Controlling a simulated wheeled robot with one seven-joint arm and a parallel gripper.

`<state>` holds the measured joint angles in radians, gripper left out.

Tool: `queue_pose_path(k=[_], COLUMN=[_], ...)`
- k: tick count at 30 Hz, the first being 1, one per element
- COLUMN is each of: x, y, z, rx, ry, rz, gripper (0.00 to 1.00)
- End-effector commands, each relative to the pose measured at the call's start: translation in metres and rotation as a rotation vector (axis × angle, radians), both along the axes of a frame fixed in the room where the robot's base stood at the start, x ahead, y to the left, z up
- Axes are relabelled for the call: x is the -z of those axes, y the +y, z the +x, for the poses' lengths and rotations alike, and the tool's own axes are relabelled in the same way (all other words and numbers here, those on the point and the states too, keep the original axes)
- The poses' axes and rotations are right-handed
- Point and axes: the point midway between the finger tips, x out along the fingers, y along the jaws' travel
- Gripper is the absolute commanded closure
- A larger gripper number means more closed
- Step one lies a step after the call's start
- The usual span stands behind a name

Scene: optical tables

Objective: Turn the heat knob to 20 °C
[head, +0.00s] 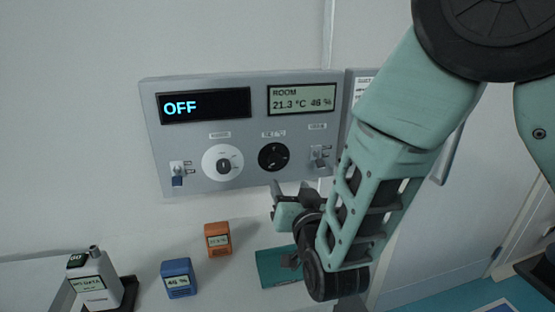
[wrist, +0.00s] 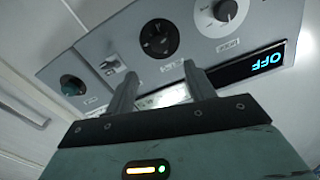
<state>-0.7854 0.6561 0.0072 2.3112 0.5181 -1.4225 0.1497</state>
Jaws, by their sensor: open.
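The wall panel (head: 215,98) carries a black round knob (head: 273,157) under a small label that seems to end in °C. This knob also shows in the wrist view (wrist: 159,38). Its exact setting is too small to read. A white dial with a dark knob (head: 223,163) sits to its left and shows in the wrist view (wrist: 222,15). The left display (head: 205,106) reads OFF. The right display (head: 302,99) reads ROOM 21.3 °C 46 %. My gripper (head: 291,190) is open and empty just below the panel, its fingers (wrist: 160,73) pointing toward the black knob, apart from it.
Toggle switches (head: 177,173) (head: 320,157) flank the knobs. Below stand an orange box (head: 218,239), a blue box (head: 178,278) and a grey device (head: 93,285). A teal object (head: 277,268) lies beneath my gripper.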

Motion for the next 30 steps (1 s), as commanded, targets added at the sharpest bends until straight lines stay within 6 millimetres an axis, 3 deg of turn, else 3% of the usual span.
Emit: queue_pose_path(k=[9, 15, 21, 30], x=[-0.003, -0.002, -0.001, 0.000], y=[0.018, 0.027, 0.031, 0.032], z=[0.065, 0.095, 0.109, 0.111], rx=[0.001, 0.000, 0.000, 0.000], ry=[0.000, 0.001, 0.001, 0.002], rz=[0.000, 0.000, 0.001, -0.001], gripper=[0.46, 0.46, 0.46, 0.46])
